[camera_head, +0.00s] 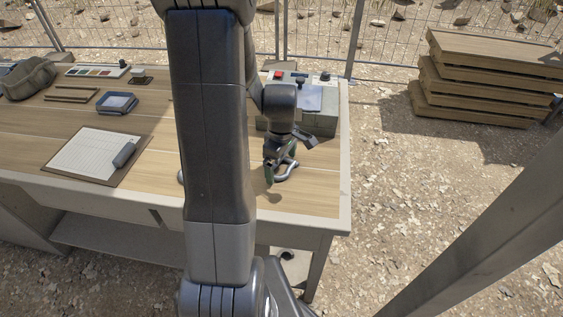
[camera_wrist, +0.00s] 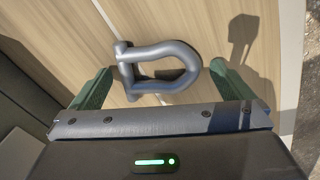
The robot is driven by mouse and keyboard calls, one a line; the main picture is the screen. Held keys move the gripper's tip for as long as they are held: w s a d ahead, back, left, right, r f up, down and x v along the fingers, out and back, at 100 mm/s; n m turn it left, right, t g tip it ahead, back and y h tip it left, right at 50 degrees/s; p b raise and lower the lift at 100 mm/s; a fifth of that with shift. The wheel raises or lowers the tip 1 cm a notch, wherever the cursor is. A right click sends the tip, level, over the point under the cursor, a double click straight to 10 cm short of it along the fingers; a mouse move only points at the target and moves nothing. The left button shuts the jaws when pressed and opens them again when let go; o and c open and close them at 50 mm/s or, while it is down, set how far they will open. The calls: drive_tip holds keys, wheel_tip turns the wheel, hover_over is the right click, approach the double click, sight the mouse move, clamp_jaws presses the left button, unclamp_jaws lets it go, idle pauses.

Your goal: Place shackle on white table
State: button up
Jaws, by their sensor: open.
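The shackle (camera_wrist: 178,55) is a grey metal bow with a pin across its left end. It lies flat on the wooden table top in the wrist view, between the tips of my gripper's two green fingers. My gripper (camera_wrist: 151,88) is open, with a finger to each side of the shackle. In the head view my gripper (camera_head: 280,170) is low over the right part of the table (camera_head: 310,195), and the shackle (camera_head: 288,172) shows partly behind its fingers. The table has a pale wood top with a light grey rim. No separate white table shows.
A grey-green control box (camera_head: 318,122) stands right behind my gripper. A clipboard (camera_head: 75,165) with a dark handset (camera_head: 124,155), a blue tray (camera_head: 117,103) and a bag (camera_head: 28,78) are on the left. Stacked boards (camera_head: 480,85) are on the ground, right.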

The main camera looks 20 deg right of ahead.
wheel_tip(320, 180, up, 12)
idle(0.4)
